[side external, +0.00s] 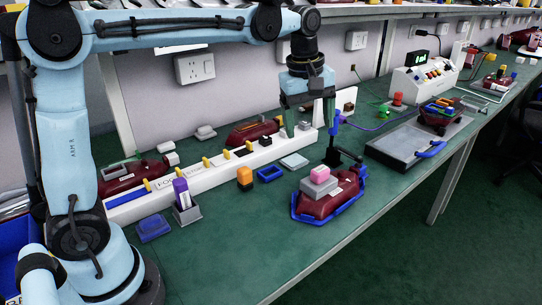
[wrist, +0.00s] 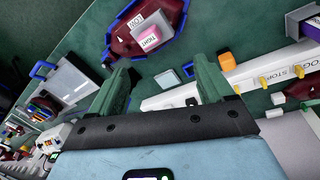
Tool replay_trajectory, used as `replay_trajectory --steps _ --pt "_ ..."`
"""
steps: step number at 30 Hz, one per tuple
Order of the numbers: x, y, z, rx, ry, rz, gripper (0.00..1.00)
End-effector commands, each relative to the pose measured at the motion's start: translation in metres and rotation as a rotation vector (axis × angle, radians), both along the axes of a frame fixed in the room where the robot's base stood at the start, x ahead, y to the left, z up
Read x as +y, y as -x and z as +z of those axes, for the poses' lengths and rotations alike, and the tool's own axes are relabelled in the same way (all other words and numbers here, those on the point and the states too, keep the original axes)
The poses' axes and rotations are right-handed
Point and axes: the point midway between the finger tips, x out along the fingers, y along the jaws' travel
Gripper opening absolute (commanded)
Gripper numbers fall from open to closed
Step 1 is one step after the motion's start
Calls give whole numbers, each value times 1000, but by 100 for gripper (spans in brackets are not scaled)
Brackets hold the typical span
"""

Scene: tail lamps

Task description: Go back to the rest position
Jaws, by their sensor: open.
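My gripper (side external: 308,122) hangs above the white rail near the wall, its green fingers apart with nothing between them. In the wrist view my gripper (wrist: 163,70) also shows spread and empty. A dark red tail lamp (side external: 340,200) sits in a blue cradle (side external: 318,221) at the front of the bench, with a grey block (side external: 318,187) and a pink block (side external: 320,173) on top. This lamp also shows in the wrist view (wrist: 121,43), beyond the fingertips and apart from them. Other red lamps lie by the wall (side external: 250,133) and at the left (side external: 122,179).
A long white rail (side external: 215,172) with yellow pegs runs under my gripper. A blue stand (side external: 335,135) is close to its right. A grey tray (side external: 400,143) and a white control box (side external: 410,84) stand further right. Green bench surface (side external: 240,235) is clear at the front.

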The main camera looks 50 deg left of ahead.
Motion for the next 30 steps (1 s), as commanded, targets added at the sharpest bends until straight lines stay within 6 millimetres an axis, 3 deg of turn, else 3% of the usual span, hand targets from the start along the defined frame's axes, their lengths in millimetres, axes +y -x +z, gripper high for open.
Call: replay_trajectory --steps 8,18,24,30 --pt "6 60 -7 -171 -105 -413 81" --pt "11 126 -47 -347 -322 -878 81" --pt "13 145 -68 -398 -426 -1040 81" --pt "13 149 -73 -409 -456 -1084 81"
